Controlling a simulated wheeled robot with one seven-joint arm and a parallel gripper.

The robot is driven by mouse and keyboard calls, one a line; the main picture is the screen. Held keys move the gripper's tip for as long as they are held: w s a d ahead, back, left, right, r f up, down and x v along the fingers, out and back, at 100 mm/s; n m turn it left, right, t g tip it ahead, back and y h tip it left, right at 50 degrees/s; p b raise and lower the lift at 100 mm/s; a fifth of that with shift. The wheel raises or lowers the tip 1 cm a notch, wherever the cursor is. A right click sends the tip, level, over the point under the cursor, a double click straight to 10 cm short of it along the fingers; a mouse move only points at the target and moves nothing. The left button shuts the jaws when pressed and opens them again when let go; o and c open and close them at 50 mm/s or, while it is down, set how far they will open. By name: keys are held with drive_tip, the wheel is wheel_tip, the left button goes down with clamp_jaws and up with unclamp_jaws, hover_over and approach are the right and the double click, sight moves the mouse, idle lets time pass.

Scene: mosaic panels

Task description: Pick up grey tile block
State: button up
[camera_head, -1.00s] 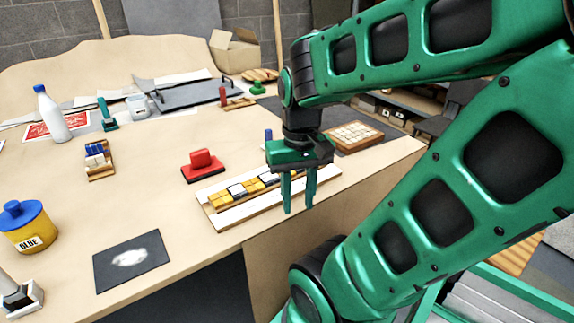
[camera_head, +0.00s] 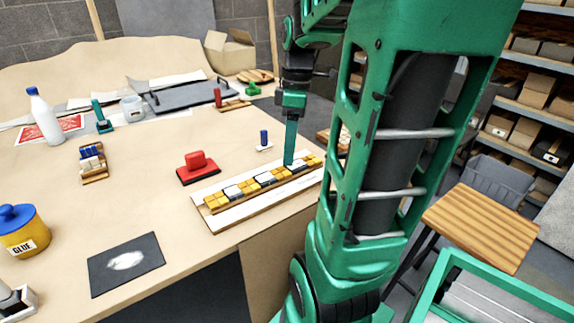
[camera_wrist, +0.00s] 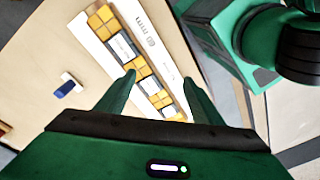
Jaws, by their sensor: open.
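A pale mosaic panel (camera_head: 215,221) lies near the table's front edge with a row of yellow tile blocks (camera_head: 215,203). Between them sit pale grey-white blocks with dark sides, one toward the left (camera_head: 233,191) and one in the middle (camera_head: 265,179). I cannot tell for sure which is the grey tile block. My gripper (camera_head: 289,161) points down at the right part of the row, empty. In the wrist view its open fingers (camera_wrist: 159,78) stand on either side of the row, with a pale block (camera_wrist: 149,86) between them. Whether they touch the panel is unclear.
A small blue-handled piece (camera_head: 264,141) stands just behind the panel. A red-handled block (camera_head: 198,168) sits to the left. A dark square sheet (camera_head: 126,262) and a glue pot (camera_head: 20,230) are farther left. Bare table lies between them.

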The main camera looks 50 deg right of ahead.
sight(296, 164)
drive_tip(key=w+d+r+n, duration=0.1)
drive_tip(key=w+d+n, duration=0.2)
drive_tip(key=d+n, duration=0.5)
drive_tip(key=f, duration=1)
drive_tip(key=shift+w+a+f, duration=0.15)
drive_tip(key=shift+a+f, duration=0.05)
drive_tip(key=shift+a, duration=0.1)
